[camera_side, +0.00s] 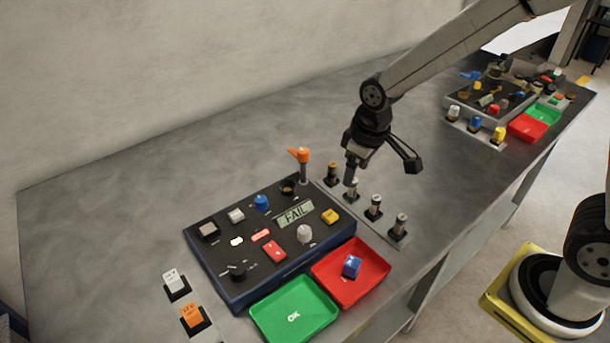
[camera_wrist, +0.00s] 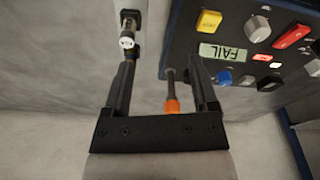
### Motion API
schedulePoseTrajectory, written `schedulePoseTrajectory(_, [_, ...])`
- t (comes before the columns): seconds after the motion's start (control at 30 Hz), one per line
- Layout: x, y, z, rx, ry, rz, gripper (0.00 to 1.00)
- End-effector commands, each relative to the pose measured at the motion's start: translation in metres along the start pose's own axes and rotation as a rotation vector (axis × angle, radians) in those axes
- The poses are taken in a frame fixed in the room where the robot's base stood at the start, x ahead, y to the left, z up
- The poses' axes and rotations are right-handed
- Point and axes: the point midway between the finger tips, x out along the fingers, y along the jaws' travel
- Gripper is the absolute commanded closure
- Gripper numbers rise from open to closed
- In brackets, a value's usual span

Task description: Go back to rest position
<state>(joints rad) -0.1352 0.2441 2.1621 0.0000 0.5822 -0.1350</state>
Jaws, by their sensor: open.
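My gripper (camera_side: 382,172) hangs above the near test panel's back right corner, over a row of small cylinders in black sockets (camera_side: 374,207). Its two fingers are spread apart with nothing held between them. It also shows in the wrist view (camera_wrist: 163,68), where an orange-topped lever (camera_wrist: 172,105) appears between the fingers. In the side view that lever (camera_side: 302,157) stands upright at the panel's back corner, apart from and left of my gripper. The dark panel (camera_side: 222,262) has a display (camera_side: 296,214) reading FAIL.
White (camera_side: 172,278) and orange (camera_side: 192,317) blocks stand at front left. A second panel station (camera_side: 490,103) lies at back right. The table's left is clear.

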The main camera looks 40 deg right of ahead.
Motion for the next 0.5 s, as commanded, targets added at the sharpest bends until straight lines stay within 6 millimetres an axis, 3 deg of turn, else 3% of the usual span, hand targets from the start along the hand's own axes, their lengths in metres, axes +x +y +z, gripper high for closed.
schedulePoseTrajectory(0.3, [-0.001,0.021,0.08,0.197,0.055,0.023,0.25])
schedulePoseTrajectory(0.5, [0.0,0.023,0.105,0.259,0.074,0.03,0.25])
